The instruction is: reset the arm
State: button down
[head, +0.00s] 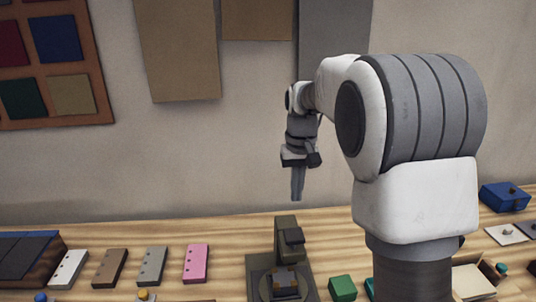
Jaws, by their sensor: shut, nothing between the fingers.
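My arm reaches forward from the right of the head view. My gripper (297,184) hangs pointing down in front of the wall, above the back part of the table. Its fingers are shut with nothing between them. It is apart from everything on the table and stands above the dark olive press-like stand (286,229).
The wooden table (225,265) holds white (68,270), brown (109,268), grey (152,265) and pink (196,263) pieces in a row. A green block (342,288) is right of the stand. A blue box (504,196) is at the far right. My arm hides part of the table.

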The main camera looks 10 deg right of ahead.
jog(key=s+r+t, duration=0.2)
jog(key=s, duration=1.1)
jog(key=s+r+t, duration=0.3)
jog(key=s, duration=1.1)
